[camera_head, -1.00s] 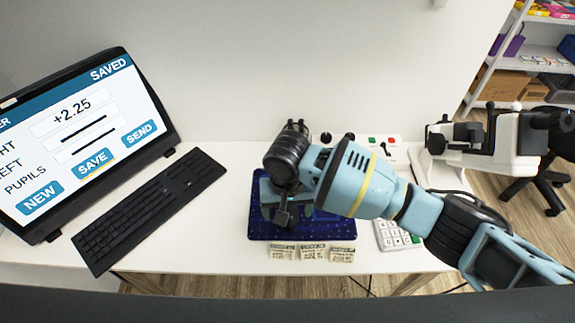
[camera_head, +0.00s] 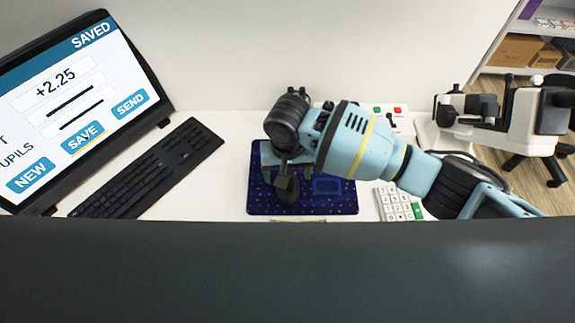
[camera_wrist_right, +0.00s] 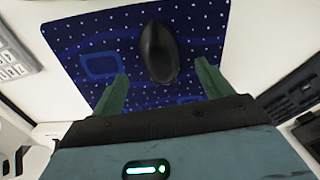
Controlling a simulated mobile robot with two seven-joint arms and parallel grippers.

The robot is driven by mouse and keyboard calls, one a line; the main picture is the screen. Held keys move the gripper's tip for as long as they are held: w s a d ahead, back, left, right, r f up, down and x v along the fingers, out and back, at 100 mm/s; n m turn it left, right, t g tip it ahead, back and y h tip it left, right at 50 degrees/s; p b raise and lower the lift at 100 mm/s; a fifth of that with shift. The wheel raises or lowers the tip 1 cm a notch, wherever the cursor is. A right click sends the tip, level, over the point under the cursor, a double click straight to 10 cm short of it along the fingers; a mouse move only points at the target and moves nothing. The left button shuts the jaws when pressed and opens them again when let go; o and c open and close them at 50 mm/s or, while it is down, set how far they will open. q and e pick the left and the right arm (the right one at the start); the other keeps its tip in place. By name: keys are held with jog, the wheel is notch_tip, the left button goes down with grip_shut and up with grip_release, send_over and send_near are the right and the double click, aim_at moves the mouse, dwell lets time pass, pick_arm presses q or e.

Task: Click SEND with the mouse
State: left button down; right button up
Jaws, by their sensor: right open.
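The screen (camera_head: 62,112) at the left shows SAVED, +2.25 and the buttons NEW, SAVE and SEND (camera_head: 131,103). SAVE (camera_head: 84,136) has a yellowish outline. I cannot make out a pointer. The dark mouse (camera_wrist_right: 158,48) lies on the dark blue pad (camera_wrist_right: 75,40); in the head view the mouse (camera_head: 287,190) is partly covered by my right gripper (camera_head: 284,172). In the right wrist view my right gripper (camera_wrist_right: 161,70) is open, a green finger on each side of the mouse, with gaps between. My left gripper is out of view.
A black keyboard (camera_head: 150,170) lies left of the pad, a white keypad (camera_head: 395,203) right of it. A panel with coloured buttons (camera_head: 397,111) is behind my arm. A white instrument (camera_head: 512,118) stands at the right. A dark surface covers the bottom.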

aim_at(288, 187)
jog(key=shift+f+b, duration=0.4)
jog(key=shift+f, duration=2.35)
jog(key=c, duration=1.1)
